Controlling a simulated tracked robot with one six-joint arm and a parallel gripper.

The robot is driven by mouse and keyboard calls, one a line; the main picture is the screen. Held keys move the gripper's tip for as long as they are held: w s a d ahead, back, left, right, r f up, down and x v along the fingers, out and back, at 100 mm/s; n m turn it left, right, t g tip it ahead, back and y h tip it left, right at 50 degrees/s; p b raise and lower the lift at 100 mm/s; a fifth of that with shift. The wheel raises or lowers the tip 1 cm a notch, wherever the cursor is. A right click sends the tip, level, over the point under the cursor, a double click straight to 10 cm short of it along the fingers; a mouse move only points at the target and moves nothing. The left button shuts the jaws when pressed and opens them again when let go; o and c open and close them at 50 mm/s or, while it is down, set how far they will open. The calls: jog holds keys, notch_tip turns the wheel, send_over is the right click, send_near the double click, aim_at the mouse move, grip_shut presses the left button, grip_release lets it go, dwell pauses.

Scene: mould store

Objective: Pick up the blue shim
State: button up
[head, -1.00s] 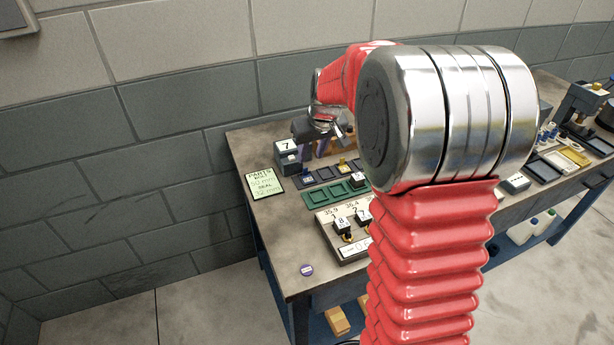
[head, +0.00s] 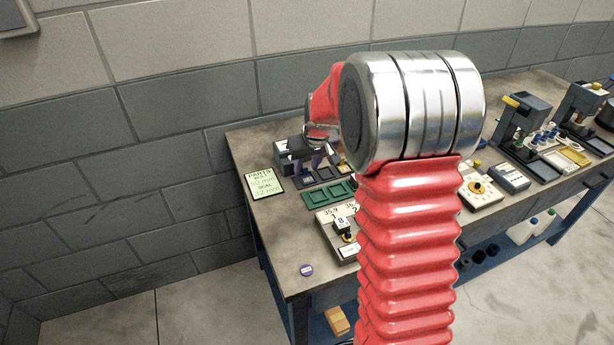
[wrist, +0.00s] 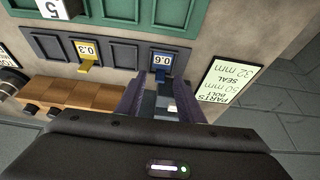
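The blue shim (wrist: 162,58), marked 0.6, lies in the right-hand part of a dark tray (wrist: 120,42) in the wrist view. Its blue tab points towards my gripper (wrist: 161,80). My gripper is open, with its two purple-grey fingers apart and the shim's tab just beyond the tips, nearly in line with the gap. I see nothing held. In the head view my gripper (head: 318,166) is over the dark tray near the back left of the bench; the blue shim is hard to make out there. A yellow shim (wrist: 87,53), marked 0.3, lies in the same tray.
A green tray (head: 318,200) adjoins the dark tray. A parts card (head: 264,182) lies to the left. A wooden block (wrist: 75,93) is close to my gripper's left in the wrist view. A grey block stands beneath the fingers. A gauge with numbered blocks (head: 341,228) stands in front.

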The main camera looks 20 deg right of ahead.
jog(key=shift+w+f, duration=0.15)
jog(key=shift+f, duration=0.2)
dwell(0.3)
grip_shut()
